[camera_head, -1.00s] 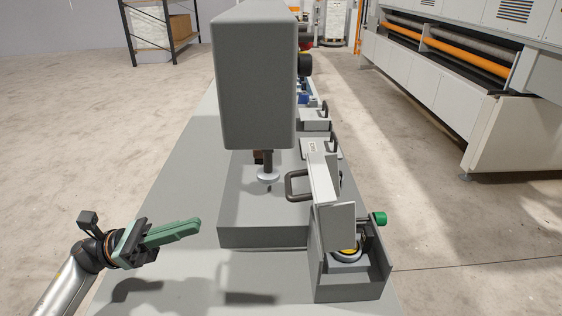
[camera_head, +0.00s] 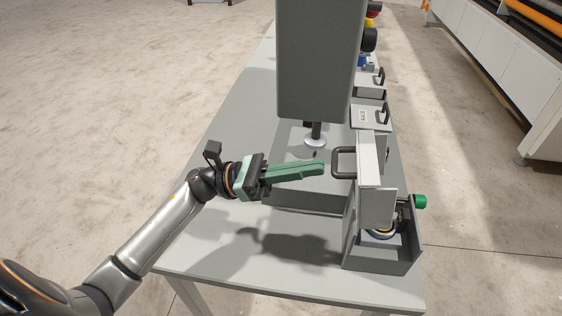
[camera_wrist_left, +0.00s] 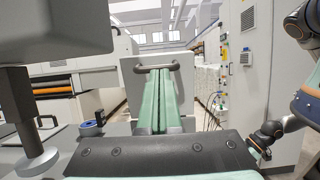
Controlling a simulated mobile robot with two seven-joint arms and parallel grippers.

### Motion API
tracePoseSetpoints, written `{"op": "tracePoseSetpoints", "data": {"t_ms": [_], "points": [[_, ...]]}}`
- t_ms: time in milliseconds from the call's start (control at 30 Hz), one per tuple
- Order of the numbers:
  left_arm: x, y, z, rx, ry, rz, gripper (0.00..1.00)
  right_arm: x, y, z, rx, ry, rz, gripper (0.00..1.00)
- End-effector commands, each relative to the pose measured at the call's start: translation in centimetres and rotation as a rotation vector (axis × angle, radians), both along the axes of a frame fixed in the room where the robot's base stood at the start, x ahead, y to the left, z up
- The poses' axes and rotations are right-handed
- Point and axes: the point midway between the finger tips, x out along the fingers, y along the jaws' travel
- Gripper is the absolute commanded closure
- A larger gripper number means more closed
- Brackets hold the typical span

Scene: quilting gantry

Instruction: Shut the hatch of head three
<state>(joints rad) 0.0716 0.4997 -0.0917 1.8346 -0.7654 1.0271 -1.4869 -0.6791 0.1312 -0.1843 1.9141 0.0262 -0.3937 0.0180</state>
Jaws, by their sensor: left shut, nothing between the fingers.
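The hatch (camera_head: 378,208) of the nearest head stands open, a pale grey plate raised upright over its box (camera_head: 381,258). Its dark loop handle (camera_head: 343,162) faces left, towards my left gripper (camera_head: 322,168). That gripper has long green fingers, shut and empty, with the tips just left of the handle and apparently close to it. In the left wrist view the fingers point at the hatch (camera_wrist_left: 198,90), and the handle (camera_wrist_left: 157,67) crosses at their tips; I cannot tell whether they touch. No head number is readable.
The large grey head housing (camera_head: 318,60) hangs over the bed, with a presser foot (camera_head: 315,142) below it. A green knob (camera_head: 420,201) sticks out right of the box. Further hatches with handles (camera_head: 370,117) line up behind. The table's left part (camera_head: 215,150) is free.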

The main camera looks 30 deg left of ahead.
Motion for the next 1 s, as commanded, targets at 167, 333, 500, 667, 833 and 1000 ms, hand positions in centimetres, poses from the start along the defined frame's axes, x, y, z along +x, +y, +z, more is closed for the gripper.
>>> {"op": "tracePoseSetpoints", "data": {"t_ms": [167,333,500,667,833,1000], "points": [[0.2,-0.9,0.3,0.0,0.0,0.0,1.0,0.0,0.0,0.5,0.0,0.0,0.0,0.34],[0.3,-0.9,0.3,0.001,0.001,0.001,1.0,0.0,0.0,0.4,0.0,0.0,0.0,0.34],[0.3,-0.9,0.3,0.001,0.0,0.0,1.0,0.0,0.0,0.4,0.0,0.0,0.0,0.34],[0.3,-1.0,0.4,0.0,-0.001,0.0,1.0,0.0,0.0,0.3,0.0,0.0,0.0,0.34],[0.4,-1.5,1.0,0.0,-0.003,-0.001,1.0,0.0,0.0,0.0,0.0,0.0,0.0,0.34],[0.7,-2.2,2.0,0.0,-0.004,-0.002,1.0,0.0,0.0,-0.2,0.0,0.0,0.0,0.34]]}}
